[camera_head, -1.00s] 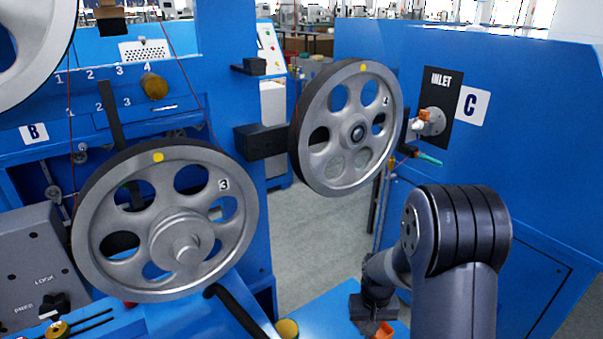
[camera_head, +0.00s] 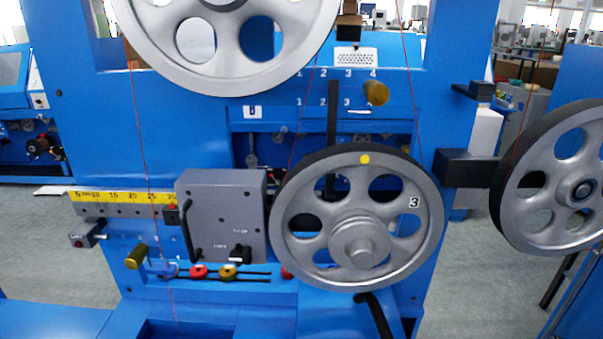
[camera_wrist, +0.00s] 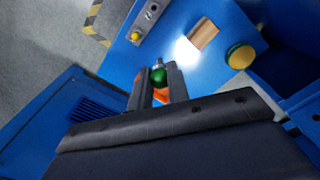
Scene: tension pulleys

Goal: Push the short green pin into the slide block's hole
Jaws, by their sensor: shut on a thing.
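My gripper (camera_wrist: 158,82) is shut on a green pin (camera_wrist: 158,74) with a round green head; a small metallic end shows just beyond it in the wrist view. Something orange shows between the fingers. My gripper is out of the head view. There, a grey block (camera_head: 222,205) with a black handle and lettering sits on the blue machine, beside a yellow scale (camera_head: 118,197) on a grey rail with holes.
Large pulley wheel 3 (camera_head: 357,250) stands right of the grey block. Another wheel (camera_head: 562,190) is farther right, and one overhangs above. Red (camera_head: 199,271) and yellow (camera_head: 228,271) knobs lie below the block. In the wrist view, a yellow knob (camera_wrist: 240,56) and a brass cylinder (camera_wrist: 203,33) are near.

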